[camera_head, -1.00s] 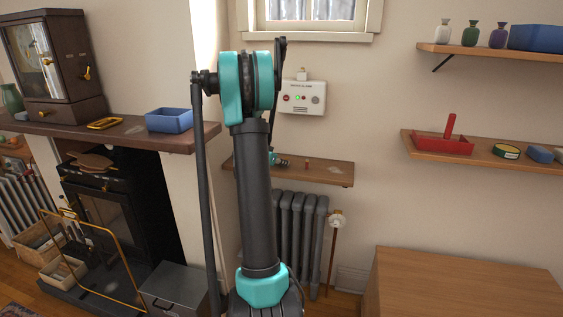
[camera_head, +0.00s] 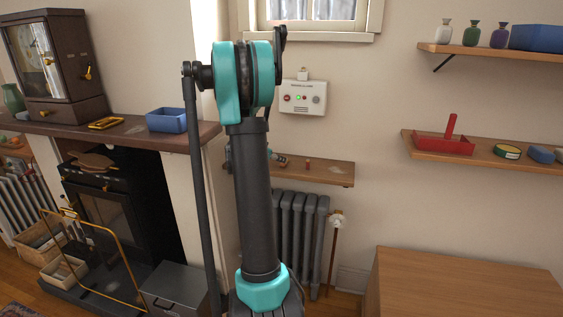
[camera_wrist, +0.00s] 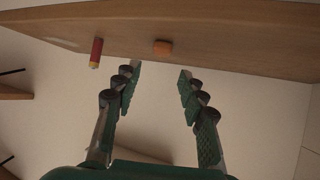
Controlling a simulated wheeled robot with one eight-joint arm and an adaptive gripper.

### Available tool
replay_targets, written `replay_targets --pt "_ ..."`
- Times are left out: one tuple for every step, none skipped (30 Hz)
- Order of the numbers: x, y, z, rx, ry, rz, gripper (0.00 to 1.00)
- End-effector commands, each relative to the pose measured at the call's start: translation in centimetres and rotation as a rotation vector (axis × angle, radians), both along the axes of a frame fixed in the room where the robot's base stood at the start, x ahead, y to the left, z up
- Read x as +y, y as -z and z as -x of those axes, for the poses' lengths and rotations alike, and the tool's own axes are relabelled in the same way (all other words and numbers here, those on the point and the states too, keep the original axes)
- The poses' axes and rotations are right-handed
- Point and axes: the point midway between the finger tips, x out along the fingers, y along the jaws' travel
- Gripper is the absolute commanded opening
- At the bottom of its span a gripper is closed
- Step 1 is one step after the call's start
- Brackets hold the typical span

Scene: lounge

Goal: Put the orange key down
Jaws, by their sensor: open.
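In the head view my gripper (camera_head: 279,159) is small beside the shelf (camera_head: 325,174), partly hidden by my arm.
A red cylinder with a yellowish end (camera_wrist: 96,53) is on the shelf, left of the orange block. A white wall box (camera_head: 302,98) hangs above the shelf; a radiator (camera_head: 300,225) stands below. A blue tray (camera_head: 167,120) sits on the mantel.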

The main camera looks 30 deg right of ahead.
Motion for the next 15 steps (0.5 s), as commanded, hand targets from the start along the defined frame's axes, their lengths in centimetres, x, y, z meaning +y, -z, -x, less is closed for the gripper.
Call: replay_targets --pt "1.1 -0.7 0.3 0.000 -0.004 0.001 0.41" --pt "1.6 -1.0 0.5 0.000 -0.004 0.001 0.41" --pt "2.3 -1.4 0.7 0.001 -0.003 0.001 0.41" --pt "2.8 -1.8 0.9 0.001 -0.003 0.001 0.41" --pt "3.3 -2.1 1.0 0.000 -0.004 0.001 0.41" --pt "3.8 -2.4 1.2 0.000 -0.003 0.001 0.41" --pt "4.2 -2.7 1.3 0.001 -0.003 0.000 0.41" --pt "4.6 -2.9 1.5 0.001 -0.003 0.000 0.41" --pt "5.0 -3.2 1.6 0.001 -0.003 0.000 0.41" --pt "5.3 -3.4 1.7 0.001 -0.003 0.000 0.41" --pt "5.5 -3.5 1.7 0.000 -0.002 0.001 0.41" --pt "5.8 -3.7 1.9 0.000 -0.001 0.001 0.41" --pt "6.0 -3.8 1.9 -0.001 -0.001 0.001 0.41" --pt "6.1 -3.9 2.0 0.001 -0.001 0.001 0.41" --pt "6.2 -4.0 2.0 0.001 -0.001 0.001 0.41"
